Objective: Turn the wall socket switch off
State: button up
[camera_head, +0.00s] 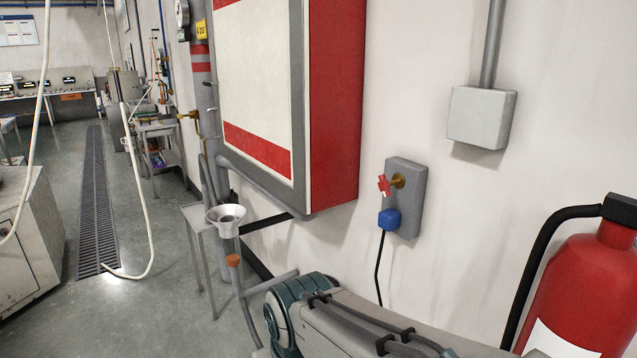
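The wall socket (406,212) is a grey upright box on the white wall, right of the picture's middle. Its switch (384,185) is a small red handle on a brass-coloured stem that stands out from the box's upper part. A blue plug (389,219) sits in the lower part, and a black cable hangs down from it. My arm crosses the bottom of the picture, below the socket and apart from it. My gripper is not in view.
A red and white cabinet (335,105) juts from the wall left of the socket. A red fire extinguisher (577,290) with a black hose is at the right. A grey junction box (482,117) is above right. A funnel (226,218) stands at left.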

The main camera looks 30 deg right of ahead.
aim_at(384, 186)
jog(key=z, duration=1.15)
jog(key=k, duration=0.4)
jog(key=u, duration=0.5)
jog(key=i, duration=0.6)
jog(key=z, duration=0.6)
